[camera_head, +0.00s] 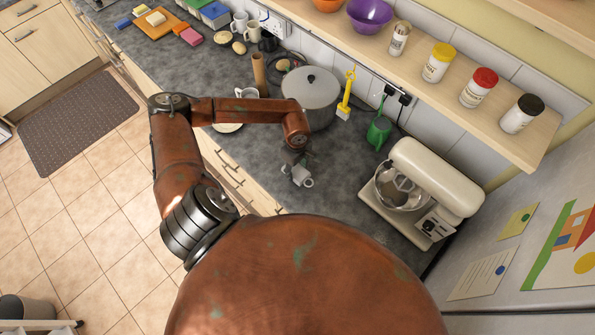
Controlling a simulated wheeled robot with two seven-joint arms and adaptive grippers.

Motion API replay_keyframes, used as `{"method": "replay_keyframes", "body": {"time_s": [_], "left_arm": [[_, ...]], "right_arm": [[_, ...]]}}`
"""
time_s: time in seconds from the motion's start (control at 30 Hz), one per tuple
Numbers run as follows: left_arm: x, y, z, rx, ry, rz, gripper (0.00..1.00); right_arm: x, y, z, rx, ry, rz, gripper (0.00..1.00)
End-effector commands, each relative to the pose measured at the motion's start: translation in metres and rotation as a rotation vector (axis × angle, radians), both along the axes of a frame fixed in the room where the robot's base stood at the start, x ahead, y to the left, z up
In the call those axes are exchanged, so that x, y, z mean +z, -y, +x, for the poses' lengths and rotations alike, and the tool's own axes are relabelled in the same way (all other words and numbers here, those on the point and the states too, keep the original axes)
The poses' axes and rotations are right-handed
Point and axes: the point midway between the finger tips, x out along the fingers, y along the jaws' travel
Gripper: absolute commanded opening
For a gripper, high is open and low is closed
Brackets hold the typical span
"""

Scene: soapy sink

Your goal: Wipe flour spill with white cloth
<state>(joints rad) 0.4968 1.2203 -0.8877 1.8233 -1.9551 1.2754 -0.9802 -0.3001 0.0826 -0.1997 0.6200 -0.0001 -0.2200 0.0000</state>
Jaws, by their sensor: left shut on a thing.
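My left gripper (297,174) is at the end of the copper-coloured arm, low over the dark grey counter (325,195), between the grey pot and the stand mixer. It is shut on a small pale thing at its fingertips. This looks like the white cloth, but it is too small and too covered by the fingers to be sure. I cannot make out a flour spill on the counter; my arm and body hide part of it. My right gripper is not in view.
A lidded grey pot (311,93) stands behind the gripper. A shelf (430,92) with jars overhangs the back. Counter around the gripper is mostly clear.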

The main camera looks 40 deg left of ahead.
Motion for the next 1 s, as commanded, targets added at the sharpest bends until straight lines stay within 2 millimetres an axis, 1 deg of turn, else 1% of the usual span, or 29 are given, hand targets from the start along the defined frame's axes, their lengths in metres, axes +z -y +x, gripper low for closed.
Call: {"method": "replay_keyframes", "body": {"time_s": [0.07, 0.1, 0.17, 0.3, 0.53, 0.7, 0.73, 0.9, 1.0], "left_arm": [[-0.009, 0.001, 0.007, 0.002, -0.002, -0.002, 0.28], [-0.015, 0.001, 0.005, 0.002, -0.005, -0.002, 0.28], [-0.022, 0.001, 0.005, 0.001, -0.004, -0.002, 0.28], [-0.033, 0.000, 0.006, 0.001, 0.000, -0.001, 0.28], [-0.035, 0.000, 0.006, 0.001, -0.001, 0.000, 0.28], [-0.040, 0.000, 0.006, 0.000, 0.000, 0.000, 0.28], [-0.040, 0.000, 0.006, 0.000, -0.001, 0.000, 0.48], [-0.038, 0.000, 0.006, 0.001, 0.000, 0.000, 0.59], [-0.038, 0.000, 0.006, 0.001, 0.000, 0.000, 0.64]], "right_arm": [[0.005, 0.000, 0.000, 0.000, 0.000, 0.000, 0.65], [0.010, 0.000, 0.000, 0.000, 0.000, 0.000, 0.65], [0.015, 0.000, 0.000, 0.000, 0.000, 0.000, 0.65], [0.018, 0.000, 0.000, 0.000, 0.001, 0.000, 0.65], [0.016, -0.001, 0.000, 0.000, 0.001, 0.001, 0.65], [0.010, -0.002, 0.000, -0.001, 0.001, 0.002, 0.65], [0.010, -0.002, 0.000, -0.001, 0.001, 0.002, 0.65], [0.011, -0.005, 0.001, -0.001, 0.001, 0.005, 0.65], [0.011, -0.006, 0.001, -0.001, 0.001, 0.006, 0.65]]}}
